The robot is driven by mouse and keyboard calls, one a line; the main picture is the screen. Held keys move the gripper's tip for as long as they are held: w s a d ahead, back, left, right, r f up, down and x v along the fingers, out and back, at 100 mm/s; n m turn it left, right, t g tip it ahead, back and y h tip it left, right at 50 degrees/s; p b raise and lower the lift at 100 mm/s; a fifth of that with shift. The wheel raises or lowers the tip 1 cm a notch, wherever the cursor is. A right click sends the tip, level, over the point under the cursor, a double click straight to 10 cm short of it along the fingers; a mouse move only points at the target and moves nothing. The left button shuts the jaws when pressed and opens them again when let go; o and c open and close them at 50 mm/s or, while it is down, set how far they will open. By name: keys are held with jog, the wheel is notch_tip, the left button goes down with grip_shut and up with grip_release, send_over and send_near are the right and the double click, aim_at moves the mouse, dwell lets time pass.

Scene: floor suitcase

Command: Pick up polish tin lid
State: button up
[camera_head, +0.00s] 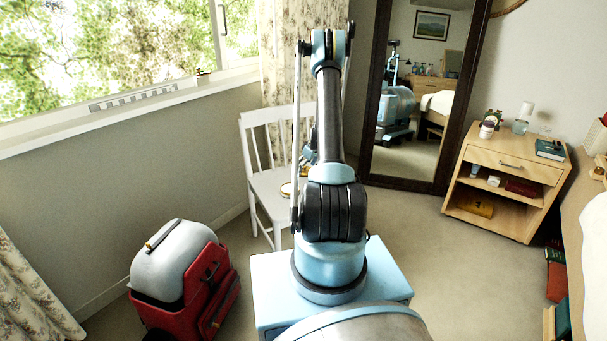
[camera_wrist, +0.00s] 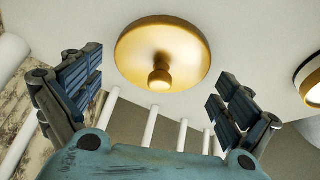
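The polish tin lid (camera_wrist: 165,50) is a round gold disc with a small knob at its centre. It lies knob up on the white chair seat (camera_wrist: 245,25). In the wrist view my gripper (camera_wrist: 158,80) is open, with one blue-padded finger on each side and the lid between and slightly beyond them. The fingers look apart from the lid.
The white chair (camera_head: 252,150) has a slatted back beside the gripper. A red and grey suitcase (camera_head: 180,280) stands on the floor at left. A tall mirror (camera_head: 440,170) and a wooden nightstand (camera_head: 510,165) are at right. Carpet between is clear.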

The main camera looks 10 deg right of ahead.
jog(key=c, duration=0.5)
jog(key=shift+c, duration=0.2)
